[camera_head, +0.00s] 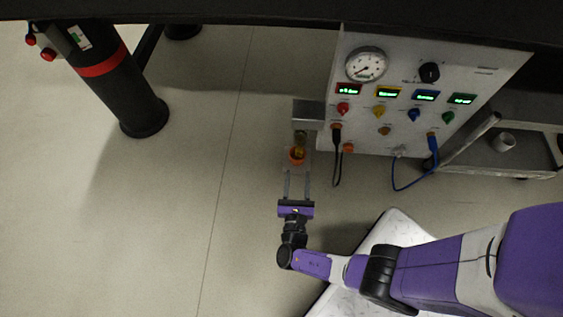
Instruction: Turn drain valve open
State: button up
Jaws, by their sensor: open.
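The drain valve seems to be the small brass and orange fitting (298,152) below a grey metal block, at the left side of the white control panel (400,130). Its handle position is too small to tell. My gripper (296,174) is open, with its two thin fingers pointing up the picture towards the fitting. The fingertips are just below the orange part and lie to either side of its line. I cannot tell whether they touch it.
The panel carries a gauge (366,64), a black knob (429,72), coloured knobs and hanging cables (397,174). A thick black leg (120,85) stands left. The floor between is clear.

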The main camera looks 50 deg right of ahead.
aim_at(299, 156)
jog(key=shift+b+x, duration=0.8)
jog(key=shift+x, duration=3.05)
jog(key=shift+r, duration=0.1)
jog(key=shift+c, duration=0.5)
grip_shut()
